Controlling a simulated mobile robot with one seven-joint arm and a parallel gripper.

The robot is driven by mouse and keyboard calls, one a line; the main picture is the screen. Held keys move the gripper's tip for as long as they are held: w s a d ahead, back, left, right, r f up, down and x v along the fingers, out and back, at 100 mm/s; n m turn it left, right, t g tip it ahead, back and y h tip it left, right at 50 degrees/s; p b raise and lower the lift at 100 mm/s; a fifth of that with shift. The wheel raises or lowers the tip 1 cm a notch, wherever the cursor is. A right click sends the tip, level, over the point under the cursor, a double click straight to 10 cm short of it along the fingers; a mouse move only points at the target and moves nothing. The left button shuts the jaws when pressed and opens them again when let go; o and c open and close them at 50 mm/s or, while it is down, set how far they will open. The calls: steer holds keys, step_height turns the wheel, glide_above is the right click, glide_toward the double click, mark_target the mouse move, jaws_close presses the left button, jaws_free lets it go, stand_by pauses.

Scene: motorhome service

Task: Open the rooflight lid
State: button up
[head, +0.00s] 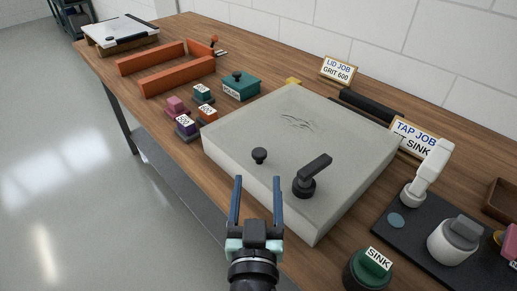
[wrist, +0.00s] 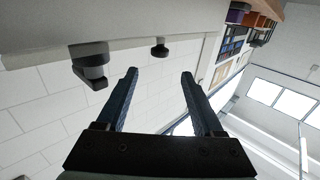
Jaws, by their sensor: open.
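The rooflight lid seems to be the large pale grey slab (head: 335,130) on the workbench, with dark scratch marks on top. A black lever handle (head: 314,172) on a round base and a small black knob (head: 259,154) stand on its near part. My gripper (head: 258,179) is open and empty at the slab's near side, apart from the handle and knob as far as I can tell. In the wrist view the handle (wrist: 90,64) and knob (wrist: 160,48) show beyond my open fingers (wrist: 160,73). The slab's underside and hinge side are hidden.
Signs reading LID JOB GRIT 600 (head: 339,70) and TAP JOB (head: 416,136) stand behind. Small labelled blocks (head: 186,126) and orange rails (head: 175,75) lie left. A green SINK button (head: 368,270) and a dark mat with a white tap (head: 428,172) are right.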

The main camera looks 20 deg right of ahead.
mark_target(260, 142)
steer(key=p+x, duration=0.3)
steer(key=x, duration=1)
steer(key=shift+f, duration=0.2)
jaws_close()
stand_by(1.1)
